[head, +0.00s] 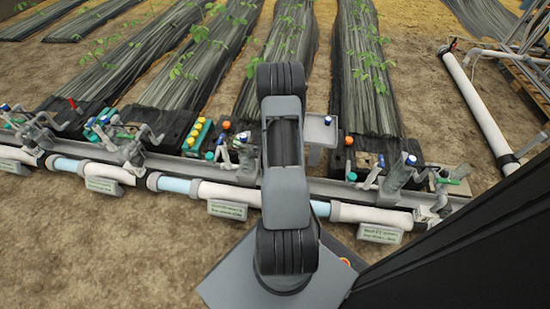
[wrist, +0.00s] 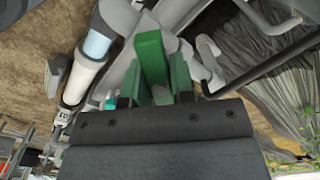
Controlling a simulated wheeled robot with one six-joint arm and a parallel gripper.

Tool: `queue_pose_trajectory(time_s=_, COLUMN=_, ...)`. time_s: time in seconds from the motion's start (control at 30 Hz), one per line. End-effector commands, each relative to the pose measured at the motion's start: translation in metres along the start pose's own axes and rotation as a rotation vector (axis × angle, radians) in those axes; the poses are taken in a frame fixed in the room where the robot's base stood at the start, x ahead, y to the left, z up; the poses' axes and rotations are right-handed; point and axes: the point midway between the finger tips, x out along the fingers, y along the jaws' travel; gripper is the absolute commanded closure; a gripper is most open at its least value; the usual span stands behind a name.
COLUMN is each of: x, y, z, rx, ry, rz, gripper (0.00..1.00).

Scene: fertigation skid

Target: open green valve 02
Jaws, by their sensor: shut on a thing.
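A green valve lever (wrist: 152,58) stands up at the middle of the wrist view, by the grey pipe fittings. My gripper (wrist: 160,95) is shut on this green lever, low in the wrist view. The dark gripper body hides the lower part of the lever and its joint, so its exact angle to the pipe is hard to tell. In the head view my own arm hides the gripper and the held lever. The valve's number cannot be read.
A white pipe (head: 232,194) with light blue clear sections runs along the front, with small signs (head: 228,209) before it. Several other valves with blue and red handles stand along the grey rail. Black-covered plant rows (head: 365,80) lie behind. Bare soil in front is free.

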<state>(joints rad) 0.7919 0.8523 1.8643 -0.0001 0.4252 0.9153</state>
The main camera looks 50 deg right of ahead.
Motion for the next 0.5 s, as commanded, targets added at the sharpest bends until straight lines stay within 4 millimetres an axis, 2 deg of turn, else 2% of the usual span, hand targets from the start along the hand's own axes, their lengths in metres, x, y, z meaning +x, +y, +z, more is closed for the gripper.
queue_pose_trajectory(time_s=0.3, x=-0.0005, y=-0.0002, z=-0.0002, rx=-0.543, ry=0.0, rz=0.0, gripper=0.99)
queue_pose_trajectory(time_s=0.5, x=-0.0004, y=-0.0002, z=-0.0002, rx=-0.764, ry=0.001, rz=0.0, gripper=0.99)
